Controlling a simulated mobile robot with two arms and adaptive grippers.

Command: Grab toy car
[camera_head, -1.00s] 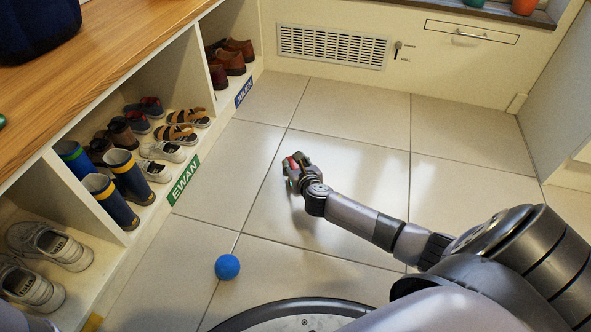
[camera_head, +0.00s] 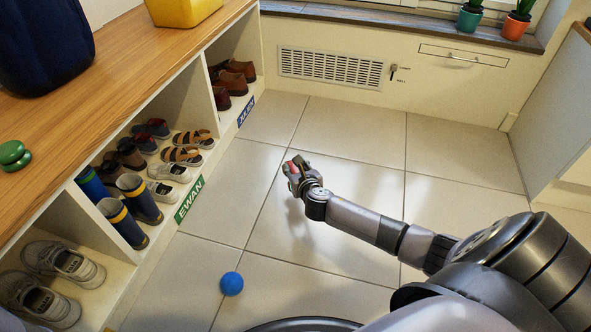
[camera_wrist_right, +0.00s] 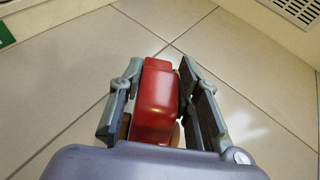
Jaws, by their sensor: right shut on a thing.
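The toy car (camera_wrist_right: 156,100) is red and sits between the two fingers of my right gripper (camera_wrist_right: 160,95) in the right wrist view. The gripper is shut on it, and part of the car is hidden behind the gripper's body. In the head view my right gripper (camera_head: 299,172) is over the floor tiles in the middle, with a small red patch of the car showing at its tip. Its height above the floor is hard to tell. My left gripper does not show in either view.
A blue ball (camera_head: 231,284) lies on the floor at lower left. Shoe cubbies (camera_head: 190,204) with several shoes and boots run along the left under a wooden top (camera_head: 120,85). A yellow box (camera_head: 183,10) stands on it. Floor right of the gripper is clear.

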